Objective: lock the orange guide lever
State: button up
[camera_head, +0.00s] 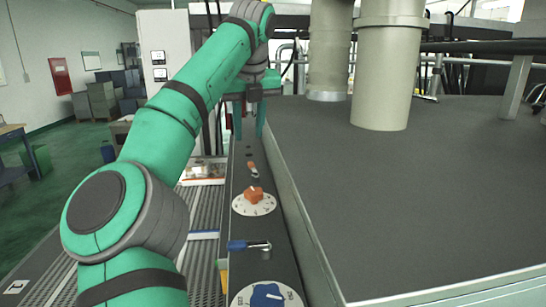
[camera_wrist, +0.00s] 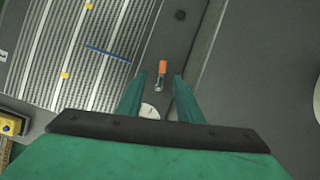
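The orange guide lever (camera_head: 251,164) is small, with an orange grip and a metal pivot end, on the dark narrow panel (camera_head: 236,180). In the head view its orange end points away from me, roughly along the panel. In the wrist view the lever (camera_wrist: 162,67) shows between the fingers, its orange end up and its metal end down. My gripper (camera_head: 249,136) is open and empty, with fingers pointing down above the panel, beyond the lever in the head view. The gripper also shows in the wrist view (camera_wrist: 159,77). I see no contact with the lever; the height gap is unclear.
An orange knob (camera_head: 254,195) on a white dial, a blue lever (camera_head: 244,245) and a blue knob (camera_head: 267,296) sit nearer on the panel. A raised grey table (camera_head: 430,200) with thick columns (camera_head: 383,80) borders it right; a ribbed surface (camera_head: 199,215) lies left.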

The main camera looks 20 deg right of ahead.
aim_at(251, 163)
jog(key=shift+m, duration=0.3)
jog(key=x, duration=0.6)
jog(key=d+x, duration=0.1)
jog(key=x, duration=0.2)
jog(key=shift+s+f, duration=0.25)
jog(key=shift+f, duration=0.25)
grip_shut()
